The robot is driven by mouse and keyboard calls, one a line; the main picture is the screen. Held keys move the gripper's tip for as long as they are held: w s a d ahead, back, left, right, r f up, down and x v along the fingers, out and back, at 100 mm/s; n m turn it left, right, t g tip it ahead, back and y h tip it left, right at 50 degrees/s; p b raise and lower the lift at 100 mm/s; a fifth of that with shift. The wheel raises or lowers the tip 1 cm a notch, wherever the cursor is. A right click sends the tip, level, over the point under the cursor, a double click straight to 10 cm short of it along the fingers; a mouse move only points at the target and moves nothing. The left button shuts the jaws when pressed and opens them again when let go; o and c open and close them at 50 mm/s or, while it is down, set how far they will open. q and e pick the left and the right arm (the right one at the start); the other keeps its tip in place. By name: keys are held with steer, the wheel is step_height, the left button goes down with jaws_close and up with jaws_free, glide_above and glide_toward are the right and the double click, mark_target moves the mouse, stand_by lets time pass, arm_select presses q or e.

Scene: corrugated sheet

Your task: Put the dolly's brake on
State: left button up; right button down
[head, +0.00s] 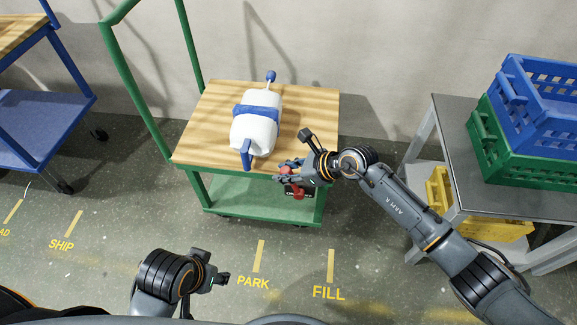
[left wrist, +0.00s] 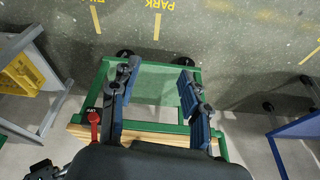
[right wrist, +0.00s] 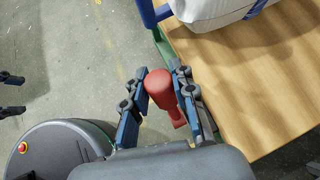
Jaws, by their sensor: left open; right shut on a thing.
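The dolly (head: 212,162) is a green cart with a wooden top and a tall push handle on its left. A red brake lever (head: 296,189) with a small dark lettered plate is at its near right edge. It also shows in the left wrist view (left wrist: 94,120). My right gripper (head: 287,172) is shut on the lever's red knob (right wrist: 158,86), which sits between the fingers in the right wrist view. The fingers partly hide the lever in the head view. My left gripper (head: 222,281) is open and empty, low in front of the dolly.
A white bundle (head: 254,134) with a blue strap and blue ends lies on the dolly. A grey table (head: 450,120) with blue (head: 545,90) and green crates stands right, a yellow crate below. A blue cart (head: 45,115) stands left. Floor marks read SHIP, PARK and FILL.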

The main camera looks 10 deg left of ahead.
arm_select(q)
steer(key=shift+s+p+x, duration=0.2)
steer(key=shift+p+x, duration=0.3)
steer(key=shift+x, duration=1.95)
arm_select(e)
steer(key=shift+a+f+h, duration=0.15)
steer(key=shift+a+h, duration=0.1)
steer(key=shift+h, duration=0.15)
arm_select(q)
steer(key=shift+d, duration=0.1)
arm_select(e)
steer(key=c, duration=1.1)
jaws_free()
steer(key=shift+o, duration=0.2)
steer(key=v, duration=1.2)
